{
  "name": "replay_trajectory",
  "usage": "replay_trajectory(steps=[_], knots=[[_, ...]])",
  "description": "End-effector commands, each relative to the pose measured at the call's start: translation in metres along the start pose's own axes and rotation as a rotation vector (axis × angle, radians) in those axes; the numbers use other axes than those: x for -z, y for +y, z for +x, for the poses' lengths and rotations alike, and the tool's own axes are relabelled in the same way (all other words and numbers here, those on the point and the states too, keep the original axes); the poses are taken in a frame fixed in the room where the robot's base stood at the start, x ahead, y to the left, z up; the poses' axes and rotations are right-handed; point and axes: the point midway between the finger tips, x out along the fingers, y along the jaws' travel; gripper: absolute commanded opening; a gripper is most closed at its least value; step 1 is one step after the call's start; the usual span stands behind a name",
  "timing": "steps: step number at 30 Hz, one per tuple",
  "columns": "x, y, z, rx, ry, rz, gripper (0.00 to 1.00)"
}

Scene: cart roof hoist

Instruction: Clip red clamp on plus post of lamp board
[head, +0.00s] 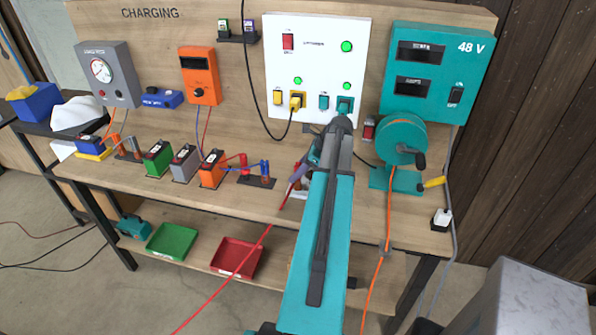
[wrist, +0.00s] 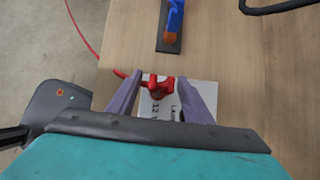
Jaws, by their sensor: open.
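The lamp board (wrist: 207,92) is a white plate with dark lettering, on the bench below my gripper in the wrist view. In the head view my arm hides most of it. The red clamp (wrist: 157,86) is over the board, with its red cable leading off to the left. My gripper (wrist: 160,77) is open, with one purple finger on each side of the clamp. In the head view my gripper (head: 304,168) is low over the front of the bench. The plus post is hidden, so I cannot tell whether the clamp is on it.
A black stand with a blue clamp (wrist: 174,18) lies beyond the board. Several batteries, including an orange one (head: 212,170), stand to the left. A teal cable reel (head: 401,139) with an orange cable stands to the right. The white panel (head: 317,70) rises behind.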

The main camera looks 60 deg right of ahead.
Motion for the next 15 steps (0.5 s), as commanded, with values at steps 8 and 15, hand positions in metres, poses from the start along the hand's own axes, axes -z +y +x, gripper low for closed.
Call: replay_trajectory(steps=[8,15], knots=[[0.001,-0.001,-0.006,0.002,0.0,0.0,0.46],[0.001,-0.001,-0.025,0.003,0.0,0.0,0.46]])
